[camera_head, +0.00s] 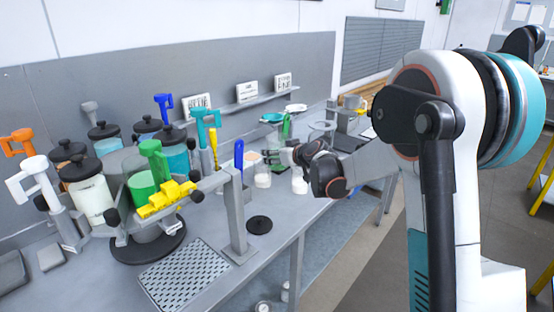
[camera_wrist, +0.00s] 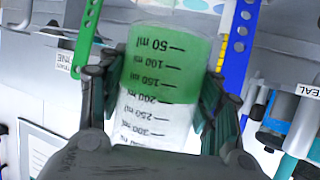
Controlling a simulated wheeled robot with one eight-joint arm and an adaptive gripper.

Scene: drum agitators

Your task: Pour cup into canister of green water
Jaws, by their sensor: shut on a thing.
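My gripper (camera_head: 275,157) is shut on a clear measuring cup (camera_wrist: 160,90), seen closely in the wrist view. The fingers press on both sides of the cup. Green fills the cup's upper part in that picture, and clear wall shows below it. The printed millilitre marks appear upside down; I cannot tell the cup's true tilt. In the head view the held cup is too small to make out clearly. The canister of green water (camera_head: 143,189) stands open-looking at the left, in a round stand, with a green handle (camera_head: 154,158) by it. My gripper is well to its right, apart from it.
Several dark-lidded canisters (camera_head: 88,190) and coloured handles crowd around the green canister. A yellow block (camera_head: 166,198) and a grey post (camera_head: 236,215) stand in front. A blue strip (camera_head: 238,155) stands between gripper and canister.

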